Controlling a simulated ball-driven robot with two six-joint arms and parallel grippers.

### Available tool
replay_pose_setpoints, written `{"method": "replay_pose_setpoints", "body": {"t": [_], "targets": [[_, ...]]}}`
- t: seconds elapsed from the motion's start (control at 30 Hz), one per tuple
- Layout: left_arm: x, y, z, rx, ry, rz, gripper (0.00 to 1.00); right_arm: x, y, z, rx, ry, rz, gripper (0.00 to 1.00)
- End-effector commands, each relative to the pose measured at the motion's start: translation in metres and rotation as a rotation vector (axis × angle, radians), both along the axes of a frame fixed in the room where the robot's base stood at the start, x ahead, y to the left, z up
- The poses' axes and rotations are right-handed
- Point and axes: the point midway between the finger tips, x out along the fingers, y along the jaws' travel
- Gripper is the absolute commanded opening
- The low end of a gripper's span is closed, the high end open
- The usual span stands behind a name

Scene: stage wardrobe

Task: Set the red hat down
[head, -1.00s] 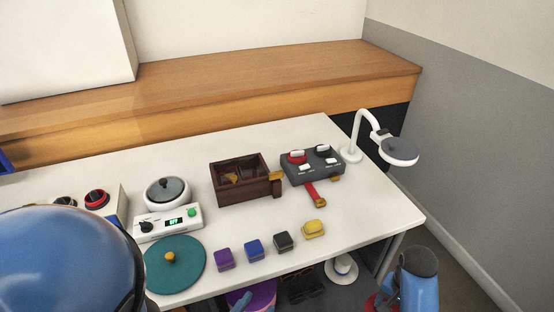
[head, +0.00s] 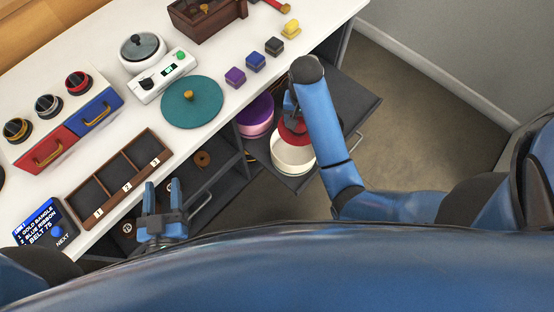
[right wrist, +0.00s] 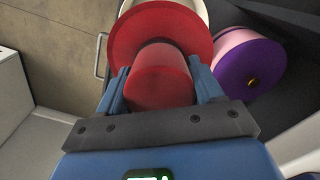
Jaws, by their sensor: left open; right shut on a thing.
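The red hat (right wrist: 160,80) has a wide brim and a round crown. My right gripper (right wrist: 161,88) is shut on its crown, with one finger on each side. In the head view the red hat (head: 294,131) is partly hidden by my right arm. It is over a cream round thing (head: 292,158), which looks like an open box; its rim (right wrist: 192,8) shows behind the brim in the right wrist view. I cannot tell whether hat and cream thing touch. My left gripper (head: 163,192) is open and empty, beside the compartment tray.
A purple and pink round box (head: 255,118) stands beside the cream thing; it also shows in the right wrist view (right wrist: 240,65). A pulled-out dark drawer or shelf (head: 352,100) lies under the white table (head: 215,135). A three-compartment tray (head: 160,145) is at the table's front edge.

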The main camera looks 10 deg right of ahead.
Motion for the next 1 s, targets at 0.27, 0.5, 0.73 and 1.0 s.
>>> {"method": "replay_pose_setpoints", "body": {"t": [0.27,0.5,0.73,1.0], "targets": [[0.000,0.000,-0.032,0.000,-0.001,0.000,0.52,0.001,0.000,-0.031,0.001,-0.003,0.002,0.36],[0.000,0.000,-0.053,0.000,-0.001,0.000,0.52,0.000,0.000,-0.084,0.000,0.000,0.002,0.36],[0.000,0.000,-0.067,0.000,-0.001,0.000,0.52,0.000,0.000,-0.133,0.001,-0.001,0.002,0.36],[0.000,0.000,-0.073,0.000,0.000,0.000,0.52,0.001,0.000,-0.155,0.001,-0.004,0.002,0.36]]}}
